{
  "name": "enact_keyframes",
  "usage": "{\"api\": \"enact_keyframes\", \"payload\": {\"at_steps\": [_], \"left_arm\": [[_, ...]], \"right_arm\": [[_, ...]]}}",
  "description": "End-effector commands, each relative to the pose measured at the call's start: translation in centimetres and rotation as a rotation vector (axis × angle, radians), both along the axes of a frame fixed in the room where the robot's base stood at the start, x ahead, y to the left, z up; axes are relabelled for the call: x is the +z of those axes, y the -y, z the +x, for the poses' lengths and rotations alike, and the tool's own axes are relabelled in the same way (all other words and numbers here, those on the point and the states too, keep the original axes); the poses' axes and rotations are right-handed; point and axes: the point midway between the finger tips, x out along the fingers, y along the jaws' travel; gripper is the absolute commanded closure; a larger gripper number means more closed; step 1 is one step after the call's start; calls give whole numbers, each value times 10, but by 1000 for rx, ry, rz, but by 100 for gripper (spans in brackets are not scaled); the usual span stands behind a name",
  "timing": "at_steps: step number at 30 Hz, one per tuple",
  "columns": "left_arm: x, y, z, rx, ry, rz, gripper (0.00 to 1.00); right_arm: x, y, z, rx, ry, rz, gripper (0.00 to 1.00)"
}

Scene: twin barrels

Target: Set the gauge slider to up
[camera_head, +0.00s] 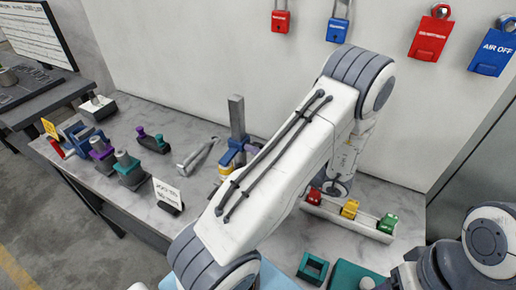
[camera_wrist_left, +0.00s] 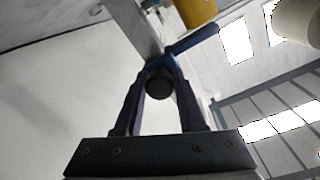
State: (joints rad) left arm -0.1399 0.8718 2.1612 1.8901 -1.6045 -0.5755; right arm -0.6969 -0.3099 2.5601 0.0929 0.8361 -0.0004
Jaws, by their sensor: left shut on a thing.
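The gauge shows in the head view as a grey upright post (camera_head: 236,112) with a blue slider (camera_head: 239,143) on its lower part and bare post above it. A yellow piece (camera_head: 227,157) is at the foot. My left arm covers the gauge's right side and hides the left gripper in the head view. In the left wrist view, my left gripper (camera_wrist_left: 160,76) is shut on a dark round knob (camera_wrist_left: 159,86) at the end of the blue slider's bar (camera_wrist_left: 192,43). The post (camera_wrist_left: 136,24) rises beside it. My right gripper is not in view.
A tray (camera_head: 336,215) with red, yellow and green pieces stands right of the gauge. A grey handle-like tool (camera_head: 199,153) lies just left of it. A small sign (camera_head: 168,193) and several fixtures stand farther left. A wall (camera_head: 200,45) with hanging locks rises behind.

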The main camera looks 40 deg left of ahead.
Motion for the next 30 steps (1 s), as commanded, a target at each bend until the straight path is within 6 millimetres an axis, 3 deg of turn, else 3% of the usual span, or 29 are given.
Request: {"api": "enact_keyframes", "payload": {"at_steps": [1, 15, 27, 28, 30], "left_arm": [[14, 0, 1, -3, 3, 0, 100], [93, 0, 2, -5, 4, 2, 100], [97, 0, 2, -5, 5, 7, 100], [97, 0, 2, -6, 5, 6, 50], [96, 0, 2, -5, 4, 5, 31]], "right_arm": [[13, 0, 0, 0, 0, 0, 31], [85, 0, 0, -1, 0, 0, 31], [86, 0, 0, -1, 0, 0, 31], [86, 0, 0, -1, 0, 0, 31], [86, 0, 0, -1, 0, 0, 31]]}}
